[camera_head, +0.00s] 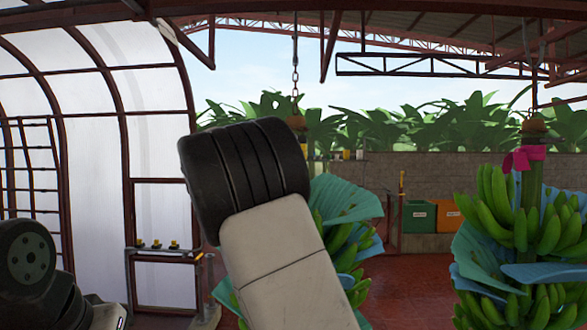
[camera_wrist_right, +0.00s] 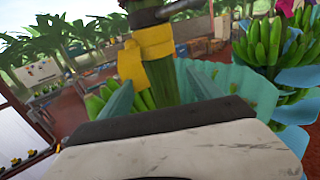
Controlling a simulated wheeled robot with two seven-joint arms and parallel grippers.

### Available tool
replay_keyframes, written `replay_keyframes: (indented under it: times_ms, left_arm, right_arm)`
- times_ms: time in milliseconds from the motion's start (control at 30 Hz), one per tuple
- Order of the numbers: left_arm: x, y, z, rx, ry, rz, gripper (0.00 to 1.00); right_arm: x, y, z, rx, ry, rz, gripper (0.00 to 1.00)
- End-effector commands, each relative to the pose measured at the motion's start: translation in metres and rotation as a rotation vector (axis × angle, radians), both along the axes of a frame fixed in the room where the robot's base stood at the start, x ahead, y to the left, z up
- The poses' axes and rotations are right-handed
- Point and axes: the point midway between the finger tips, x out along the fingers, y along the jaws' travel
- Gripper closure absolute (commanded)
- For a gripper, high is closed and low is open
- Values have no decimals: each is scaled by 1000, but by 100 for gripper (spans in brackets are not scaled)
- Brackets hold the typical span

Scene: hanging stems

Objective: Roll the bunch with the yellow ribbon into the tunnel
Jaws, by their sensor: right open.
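The bunch with the yellow ribbon hangs in the middle of the head view, its green bananas (camera_head: 345,250) and blue wrap partly hidden behind my right arm. In the right wrist view the yellow ribbon (camera_wrist_right: 147,55) is tied around its thick green stem (camera_wrist_right: 165,82). My right gripper (camera_wrist_right: 160,92) is open, with its two fingers on either side of the stem, just below the ribbon. Whether they touch it I cannot tell. In the head view that gripper is hidden. The tunnel (camera_head: 155,90), an arched frame with pale panels, stands at left. My left gripper is out of view.
A bunch with a pink ribbon (camera_head: 524,157) hangs at right; it also shows in the wrist view (camera_wrist_right: 270,45). A green bin (camera_head: 418,216) and an orange bin (camera_head: 447,216) stand by the back wall. Red floor (camera_head: 400,285) shows clear between the bunches.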

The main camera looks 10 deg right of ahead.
Motion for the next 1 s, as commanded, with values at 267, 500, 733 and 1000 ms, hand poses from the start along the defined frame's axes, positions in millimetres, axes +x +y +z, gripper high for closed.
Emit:
replay_keyframes:
  times_ms: [267,500,733,1000]
  left_arm:
    - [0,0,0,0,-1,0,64]
    - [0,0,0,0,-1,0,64]
    - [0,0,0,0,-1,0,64]
    - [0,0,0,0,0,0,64]
  right_arm:
    - [11,-13,0,-3,1,-2,27]
    - [36,-43,0,-2,-1,-2,27]
    - [50,-58,0,-2,1,0,27]
    - [51,-59,0,-1,0,1,27]
